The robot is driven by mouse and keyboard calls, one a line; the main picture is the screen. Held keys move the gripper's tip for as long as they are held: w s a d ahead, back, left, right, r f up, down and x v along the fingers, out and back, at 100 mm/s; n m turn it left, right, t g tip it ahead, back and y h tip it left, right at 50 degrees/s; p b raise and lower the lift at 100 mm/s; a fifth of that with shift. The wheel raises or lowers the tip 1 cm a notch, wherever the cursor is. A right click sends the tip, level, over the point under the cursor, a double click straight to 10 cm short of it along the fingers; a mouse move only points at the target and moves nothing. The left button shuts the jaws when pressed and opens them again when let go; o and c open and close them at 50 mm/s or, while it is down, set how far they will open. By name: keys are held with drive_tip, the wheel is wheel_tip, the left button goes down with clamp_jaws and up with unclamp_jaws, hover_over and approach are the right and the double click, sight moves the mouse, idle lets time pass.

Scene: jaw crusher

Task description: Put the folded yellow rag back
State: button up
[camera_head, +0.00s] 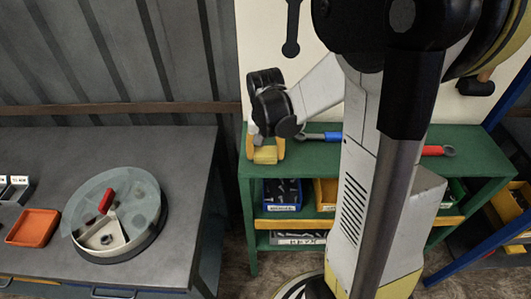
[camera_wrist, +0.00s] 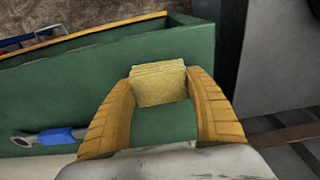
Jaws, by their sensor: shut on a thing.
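The folded yellow rag (camera_wrist: 158,84) shows in the wrist view between the far ends of my gripper's two orange fingers. My gripper (camera_wrist: 161,90) is shut on it. In the head view the rag (camera_head: 265,155) is at the left end of the green shelf unit's top (camera_head: 300,160), with my gripper (camera_head: 264,148) pointing down around it. The fingers hide part of the rag in the head view. I cannot tell whether the rag touches the green top or is held just above it.
A blue-handled wrench (camera_head: 320,136) and a red-handled tool (camera_head: 434,150) lie on the green top. A blue bin (camera_head: 283,195) is on the shelf below. A grey bench (camera_head: 185,185) at left holds a round tray (camera_head: 150,235) and an orange tray (camera_head: 32,227).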

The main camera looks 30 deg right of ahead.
sight(265, 154)
drive_tip(key=o, duration=1.2)
drive_tip(key=r+p, duration=0.1)
drive_tip(key=r, duration=0.2)
drive_tip(key=r+p, duration=0.1)
drive_tip(key=r, duration=0.3)
drive_tip(key=s+r+p, duration=0.1)
drive_tip(key=r+p, duration=0.1)
drive_tip(key=r, duration=0.2)
drive_tip(key=shift+a, duration=0.35)
drive_tip(key=shift+s+a+r+n+t+y, duration=0.15)
drive_tip(key=shift+s+a+r+n+t, duration=0.95)
drive_tip(key=shift+s+a, duration=0.8)
drive_tip(key=shift+s+a+r+n+t+y, duration=0.1)
drive_tip(key=shift+s+a+r+n+t, duration=1.1)
drive_tip(key=shift+a, duration=1.15)
drive_tip(key=shift+s+a+r+n+t+y, duration=0.15)
drive_tip(key=shift+s+a+r+n+t, duration=0.7)
drive_tip(key=shift+s+a, duration=1.15)
drive_tip(key=shift+w+a+n, duration=0.15)
drive_tip(key=shift+w+n, duration=0.05)
drive_tip(key=shift+n, duration=0.05)
